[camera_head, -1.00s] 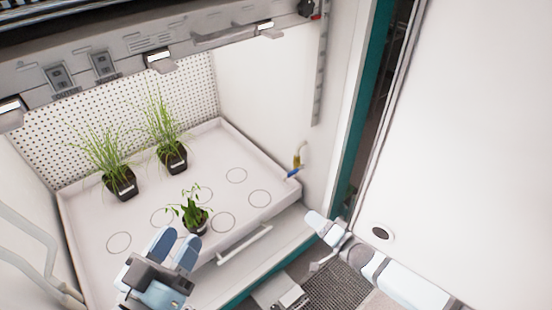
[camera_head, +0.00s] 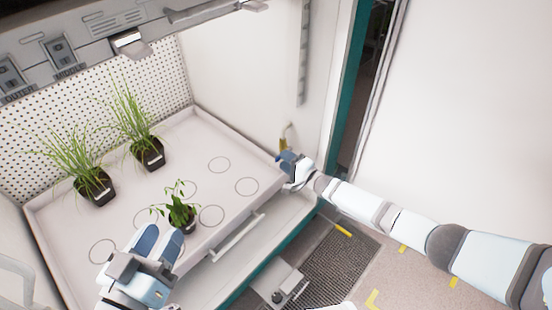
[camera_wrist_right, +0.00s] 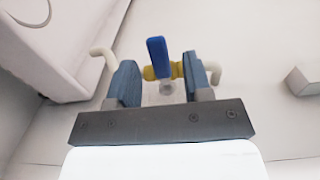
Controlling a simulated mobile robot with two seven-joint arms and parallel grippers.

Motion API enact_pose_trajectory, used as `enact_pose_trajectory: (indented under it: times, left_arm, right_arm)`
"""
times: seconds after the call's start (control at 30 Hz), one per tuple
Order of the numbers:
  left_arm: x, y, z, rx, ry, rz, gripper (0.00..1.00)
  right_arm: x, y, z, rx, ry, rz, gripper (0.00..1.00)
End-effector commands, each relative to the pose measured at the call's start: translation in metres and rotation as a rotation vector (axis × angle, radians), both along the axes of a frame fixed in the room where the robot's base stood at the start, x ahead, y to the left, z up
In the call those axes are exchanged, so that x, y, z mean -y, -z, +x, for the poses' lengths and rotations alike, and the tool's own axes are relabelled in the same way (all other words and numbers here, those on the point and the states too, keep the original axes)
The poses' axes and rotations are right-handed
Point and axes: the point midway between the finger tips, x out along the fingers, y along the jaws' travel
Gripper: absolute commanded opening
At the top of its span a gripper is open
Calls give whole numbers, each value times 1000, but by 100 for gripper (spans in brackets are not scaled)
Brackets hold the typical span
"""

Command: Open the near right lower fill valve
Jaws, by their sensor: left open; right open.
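The fill valve shows in the right wrist view as a yellow brass body with a blue lever handle (camera_wrist_right: 158,56) and a pale curved pipe (camera_wrist_right: 103,60). Its brass part (camera_head: 284,143) also shows in the head view, on the right inner wall at the tray's right corner. My right gripper (camera_wrist_right: 162,82) is open, with one finger on each side of the blue handle; I cannot tell whether either finger touches it. In the head view the right gripper (camera_head: 288,160) covers most of the valve. My left gripper (camera_head: 160,240) is open and empty above the tray's front left.
The white tray (camera_head: 140,150) holds two grassy potted plants (camera_head: 95,185) (camera_head: 149,150) and a small leafy plant (camera_head: 180,215) close to my left gripper. A handle bar (camera_head: 238,238) runs along the front. A large white door panel (camera_head: 470,120) stands right.

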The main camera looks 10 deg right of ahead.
Motion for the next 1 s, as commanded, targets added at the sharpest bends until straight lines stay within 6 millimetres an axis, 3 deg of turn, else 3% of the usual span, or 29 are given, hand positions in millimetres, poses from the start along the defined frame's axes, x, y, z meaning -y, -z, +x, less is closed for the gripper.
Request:
enact_pose_trajectory:
  times: [0.03, 0.23, 0.67, 0.87, 1.0]
  left_arm:
    - [0, 10, 0, -16, 6, 9, 43]
    - [2, 26, -1, -66, 25, 37, 43]
    - [2, 30, -1, -86, 33, 47, 43]
    - [2, 31, -1, -85, 33, 48, 43]
    - [2, 31, -1, -86, 33, 48, 43]
  right_arm:
    - [-7, 3, 9, 2, -1, 0, 46]
    - [-21, 2, 31, 1, 0, 0, 46]
    - [-26, 0, 39, 1, 0, -1, 46]
    - [-26, 0, 39, 1, 0, -1, 0]
    - [-26, 0, 39, 1, 0, -2, 0]
